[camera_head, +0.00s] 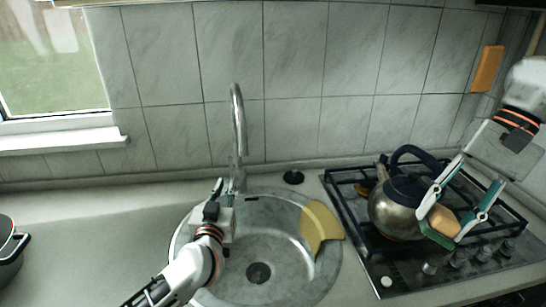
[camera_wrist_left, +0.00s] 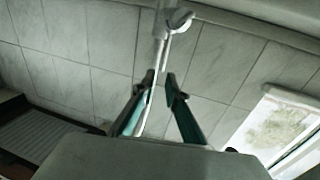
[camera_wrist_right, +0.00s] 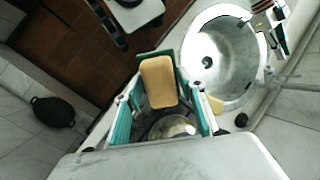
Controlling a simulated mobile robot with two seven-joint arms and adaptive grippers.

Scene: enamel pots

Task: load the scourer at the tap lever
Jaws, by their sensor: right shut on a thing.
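The scourer (camera_head: 444,221), a yellow sponge with a green face, is held in my right gripper (camera_head: 446,219) above the front of the hob, in front of the kettle. In the right wrist view the scourer (camera_wrist_right: 158,84) sits between the fingers. The chrome tap (camera_head: 238,130) rises behind the sink. My left gripper (camera_head: 221,188) is beside the tap's base, pointing at it. In the left wrist view its fingers (camera_wrist_left: 160,78) are apart, with the tap (camera_wrist_left: 178,22) beyond them and a thin chrome part running along the left finger. I cannot tell whether they touch the lever.
The round steel sink (camera_head: 331,262) has a yellow cloth (camera_head: 320,226) over its right rim. A black plug (camera_head: 293,177) lies behind it. A kettle (camera_head: 390,212) stands on the hob (camera_head: 405,280). An orange block (camera_head: 487,69) is on the wall. The left counter is mostly clear.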

